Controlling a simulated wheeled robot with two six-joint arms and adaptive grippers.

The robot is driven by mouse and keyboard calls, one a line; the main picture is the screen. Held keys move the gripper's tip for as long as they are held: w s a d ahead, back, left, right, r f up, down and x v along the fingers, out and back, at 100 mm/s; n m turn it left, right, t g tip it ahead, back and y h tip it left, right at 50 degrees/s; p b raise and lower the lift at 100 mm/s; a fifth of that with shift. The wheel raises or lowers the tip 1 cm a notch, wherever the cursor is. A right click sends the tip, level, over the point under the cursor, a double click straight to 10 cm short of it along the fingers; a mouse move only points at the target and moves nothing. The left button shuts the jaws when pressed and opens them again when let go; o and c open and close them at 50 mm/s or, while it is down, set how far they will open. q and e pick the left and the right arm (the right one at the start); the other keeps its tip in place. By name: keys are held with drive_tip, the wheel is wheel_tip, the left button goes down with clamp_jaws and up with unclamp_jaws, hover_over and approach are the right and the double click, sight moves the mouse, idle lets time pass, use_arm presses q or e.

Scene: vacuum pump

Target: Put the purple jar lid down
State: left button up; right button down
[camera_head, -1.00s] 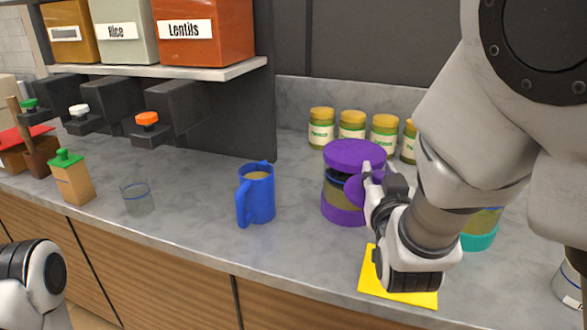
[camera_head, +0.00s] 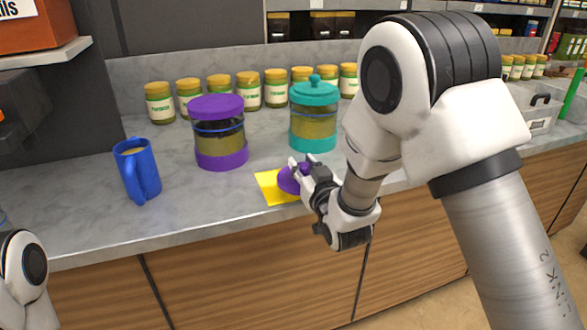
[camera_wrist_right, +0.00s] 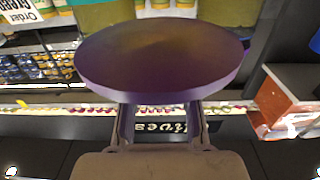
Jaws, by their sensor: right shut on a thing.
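My right gripper (camera_head: 300,178) is shut on the knob of the purple jar lid (camera_head: 287,182). The lid is held on its edge, at or just above the yellow square (camera_head: 270,190); I cannot tell whether they touch. In the right wrist view the lid's broad disc (camera_wrist_right: 160,55) fills the space beyond the fingers. The purple jar (camera_head: 221,145) stands behind and left of the gripper, with a flat purple top that shows no knob. My left gripper is out of view; only part of my left arm shows at the lower left.
A teal jar with its knobbed lid (camera_head: 313,115) stands behind the gripper. A blue mug (camera_head: 138,172) stands at the left. Several small labelled jars (camera_head: 248,92) line the wall. The counter between mug and yellow square is clear, and its front edge is close to the gripper.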

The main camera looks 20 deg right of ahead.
drive_tip(key=w, duration=0.3)
drive_tip(key=w+a, duration=0.1)
drive_tip(key=w, duration=0.1)
drive_tip(key=shift+w+a+f, duration=0.1)
drive_tip(key=shift+w+f, duration=0.15)
drive_tip(key=shift+w, duration=0.1)
drive_tip(key=shift+w+f, duration=0.2)
wheel_tip(320, 180, down, 2)
drive_tip(key=shift+s+a+f+p, duration=0.1)
drive_tip(key=shift+f+p, duration=0.15)
drive_tip(key=shift+p, duration=0.1)
drive_tip(key=shift+f, duration=0.4)
drive_tip(key=shift+f, duration=0.15)
drive_tip(key=c, duration=0.9)
unclamp_jaws()
drive_tip(key=shift+o, duration=0.2)
